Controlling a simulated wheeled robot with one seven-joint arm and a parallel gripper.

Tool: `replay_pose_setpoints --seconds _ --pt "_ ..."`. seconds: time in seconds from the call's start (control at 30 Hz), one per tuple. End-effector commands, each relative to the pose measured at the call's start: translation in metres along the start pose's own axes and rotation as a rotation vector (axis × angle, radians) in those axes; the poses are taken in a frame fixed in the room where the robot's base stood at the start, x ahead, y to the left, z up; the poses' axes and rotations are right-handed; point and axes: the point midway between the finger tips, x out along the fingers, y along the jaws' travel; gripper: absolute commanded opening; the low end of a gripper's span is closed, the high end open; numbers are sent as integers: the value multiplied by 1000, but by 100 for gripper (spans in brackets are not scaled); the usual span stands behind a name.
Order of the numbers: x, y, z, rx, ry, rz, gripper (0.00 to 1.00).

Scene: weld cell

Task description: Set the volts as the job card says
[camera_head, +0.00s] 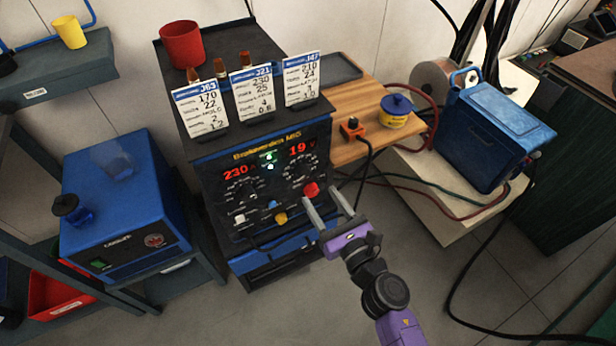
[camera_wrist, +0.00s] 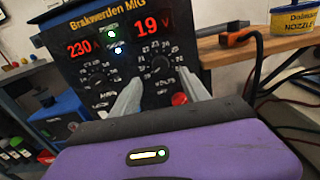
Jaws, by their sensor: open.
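The dark welding machine, labelled Brakwerden MIG (camera_head: 250,270), has red readouts of 230 (camera_head: 236,171) at left and 19 (camera_head: 297,148) at right. The wrist view shows 19 V (camera_wrist: 152,24). Below it is the volts dial (camera_wrist: 157,72), ringed by numbers. Job cards J63 (camera_head: 200,107), J21 (camera_head: 253,92) and J47 (camera_head: 302,78) stand on top. J21 appears to read 230 and 25, J63 170 and 22, J47 210 and 24. My purple gripper (camera_head: 321,197) is open and empty before the panel's right side. Its fingers (camera_wrist: 162,78) flank the volts dial in the wrist view; contact cannot be told.
A red knob (camera_head: 311,190) is close to my fingers, with white (camera_head: 239,219) and yellow (camera_head: 280,218) knobs lower left. A red cup (camera_head: 182,44) stands on top. Right are a wooden shelf (camera_head: 345,85), an orange clamp (camera_head: 352,128), a nozzle tub (camera_head: 396,112) and loose cables.

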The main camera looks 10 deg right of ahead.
Motion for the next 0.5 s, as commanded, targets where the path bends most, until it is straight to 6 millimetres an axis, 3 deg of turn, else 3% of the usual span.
replay_pose_setpoints --seconds 0.17,0.5 --pt "9 0 2 -37 -3 1 54" --pt "59 0 1 -32 -4 0 54"
